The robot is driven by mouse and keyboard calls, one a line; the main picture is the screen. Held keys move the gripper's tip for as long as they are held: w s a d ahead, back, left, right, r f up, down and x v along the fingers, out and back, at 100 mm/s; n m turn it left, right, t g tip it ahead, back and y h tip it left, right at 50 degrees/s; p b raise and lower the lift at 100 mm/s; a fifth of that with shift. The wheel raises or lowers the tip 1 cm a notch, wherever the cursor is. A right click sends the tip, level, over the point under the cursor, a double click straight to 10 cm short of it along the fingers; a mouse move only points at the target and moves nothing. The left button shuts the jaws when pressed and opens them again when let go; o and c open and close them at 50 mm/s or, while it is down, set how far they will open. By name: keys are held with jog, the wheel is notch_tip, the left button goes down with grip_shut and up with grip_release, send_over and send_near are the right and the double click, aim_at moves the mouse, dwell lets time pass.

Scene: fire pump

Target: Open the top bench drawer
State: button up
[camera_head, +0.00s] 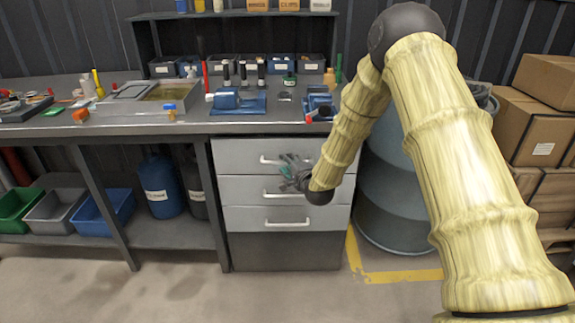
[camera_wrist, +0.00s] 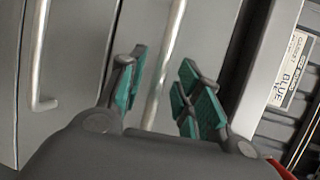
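The top bench drawer (camera_head: 230,155) is a light grey front under the worktop and looks flush with the drawers below. Its bar handle (camera_head: 268,160) is partly covered by my gripper (camera_head: 292,168) in the head view. In the wrist view my gripper (camera_wrist: 165,88) is open, with green-padded fingers spread apart. A bar handle (camera_wrist: 164,65), seemingly the top drawer's, runs between the fingers, with a visible gap to both. Whether the fingertips reach past the bar is hard to tell. The middle drawer's handle (camera_head: 272,194) shows below; another bar handle (camera_wrist: 38,60) is at left in the wrist view.
A label (camera_wrist: 288,68) lies at the wrist view's right. A drum (camera_head: 385,205) and boxes (camera_head: 530,130) stand right of the bench. The floor (camera_head: 190,290) in front is clear.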

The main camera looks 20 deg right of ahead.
jog(key=shift+w+f, duration=0.1)
jog(key=shift+w, duration=0.2)
jog(key=shift+a, duration=0.1)
grip_shut()
